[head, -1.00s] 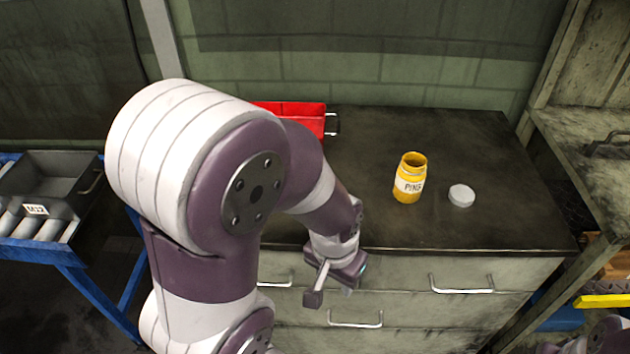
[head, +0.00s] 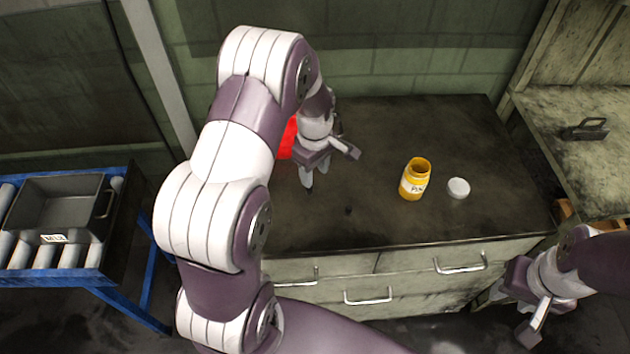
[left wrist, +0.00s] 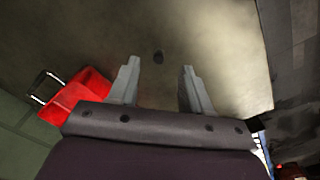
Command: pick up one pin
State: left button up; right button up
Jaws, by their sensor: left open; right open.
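A small dark piece, perhaps a pin, lies on the cabinet top (head: 450,130) in the head view (head: 348,210). It also shows in the left wrist view (left wrist: 158,57), ahead of and between the two fingers. My left gripper (head: 318,180) is open and empty above the cabinet top, left of the piece and apart from it. Its fingers show in the left wrist view (left wrist: 156,78). A yellow jar labelled for pins (head: 413,182) stands upright and open to the right; its contents are hidden. My right gripper (head: 515,308) is open, low at the cabinet's right front.
A white lid (head: 458,188) lies right of the jar. A red bin (head: 287,140) is partly hidden behind my left arm; it also shows in the left wrist view (left wrist: 78,95). A blue cart with a grey bin (head: 60,200) stands left. The cabinet top's back right is clear.

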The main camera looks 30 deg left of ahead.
aim_at(309, 191)
pick_arm(q)
jog(key=a+f, duration=0.2)
jog(key=shift+f, duration=0.3)
jog(key=f, duration=0.1)
jog(key=f+p, duration=0.1)
jog(key=f, duration=0.2)
jog(key=shift+w+d+f, duration=0.2)
jog(key=shift+w, duration=0.15)
jog(key=shift+s+f, duration=0.1)
jog(key=shift+s, duration=0.1)
jog(key=shift+s+a, duration=0.1)
jog(key=shift+a, duration=0.1)
jog(key=shift+w+d+f, duration=0.1)
jog(key=shift+w, duration=0.1)
grip_shut()
pick_arm(e)
jog(key=shift+w+a+r, duration=0.45)
jog(key=shift+a+r, duration=0.15)
jog(key=shift+r, duration=0.05)
pick_arm(q)
jog(key=shift+s, duration=0.1)
